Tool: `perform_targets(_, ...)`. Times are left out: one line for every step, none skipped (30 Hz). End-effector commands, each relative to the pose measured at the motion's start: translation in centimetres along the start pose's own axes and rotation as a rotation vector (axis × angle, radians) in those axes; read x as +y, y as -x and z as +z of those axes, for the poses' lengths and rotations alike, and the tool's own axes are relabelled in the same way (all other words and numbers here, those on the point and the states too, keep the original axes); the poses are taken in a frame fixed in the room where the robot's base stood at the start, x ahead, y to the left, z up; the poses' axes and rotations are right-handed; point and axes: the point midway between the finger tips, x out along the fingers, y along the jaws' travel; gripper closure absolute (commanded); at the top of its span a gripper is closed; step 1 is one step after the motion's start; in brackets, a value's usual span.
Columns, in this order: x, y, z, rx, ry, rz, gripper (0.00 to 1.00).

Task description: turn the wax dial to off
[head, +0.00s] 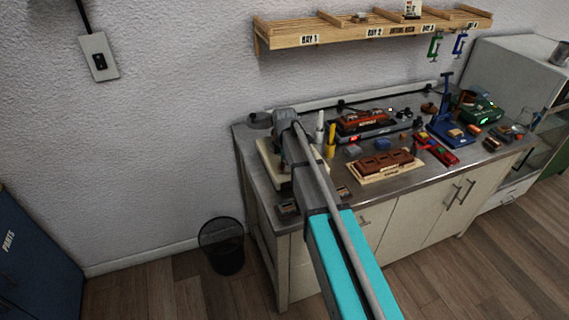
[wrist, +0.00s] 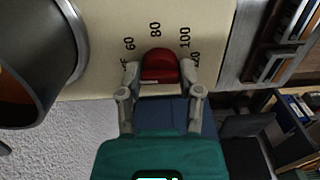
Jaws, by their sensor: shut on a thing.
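The red wax dial (wrist: 158,64) sits on a cream panel (wrist: 216,30) in the wrist view. Printed marks 60, 80, 100 and a partly covered 120 arc around it, with a partly hidden mark at its left that seems to end in F. My gripper (wrist: 159,72) has one finger on each side of the dial and is shut on it. I cannot tell which mark the dial points at. In the head view my arm covers the dial, and the cream base (head: 272,170) shows beside my gripper at the bench's left end.
A dark round pot (wrist: 38,45) with an orange inside stands close to the left of my gripper. The bench (head: 247,140) holds a brown block (head: 385,164), a blue stand (head: 445,128) and other tools to the right. A black bin (head: 222,247) stands on the floor.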

Motion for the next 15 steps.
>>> perform_targets(-0.06, -0.02, 0.01, -0.001, 0.018, -0.001, 1.0)
perform_targets(-0.06, -0.02, 0.01, 0.0, 0.028, -0.001, 1.0)
perform_targets(-0.06, -0.02, 0.01, 0.0, 0.039, -0.001, 1.0)
perform_targets(-0.06, -0.02, 0.01, 0.0, 0.047, -0.001, 1.0)
perform_targets(-0.06, -0.02, 0.01, 0.0, 0.054, -0.001, 1.0)
perform_targets(-0.06, -0.02, 0.01, 0.0, 0.059, -0.001, 1.0)
perform_targets(-0.06, -0.02, 0.01, 0.0, 0.063, -0.001, 1.0)
perform_targets(-0.06, -0.02, 0.01, 0.0, 0.066, -0.001, 1.0)
perform_targets(-0.06, -0.02, 0.01, 0.0, 0.069, -0.001, 1.0)
perform_targets(-0.06, -0.02, 0.01, 0.0, 0.07, -0.001, 1.0)
perform_targets(-0.06, -0.02, 0.01, 0.0, 0.071, -0.001, 1.0)
perform_targets(-0.06, -0.02, 0.01, 0.0, 0.072, -0.001, 1.0)
perform_targets(-0.06, -0.02, 0.01, 0.0, 0.072, -0.001, 1.0)
perform_targets(-0.06, -0.02, 0.01, 0.0, 0.071, -0.001, 1.0)
perform_targets(-0.06, -0.02, 0.0, 0.0, 0.071, -0.001, 1.0)
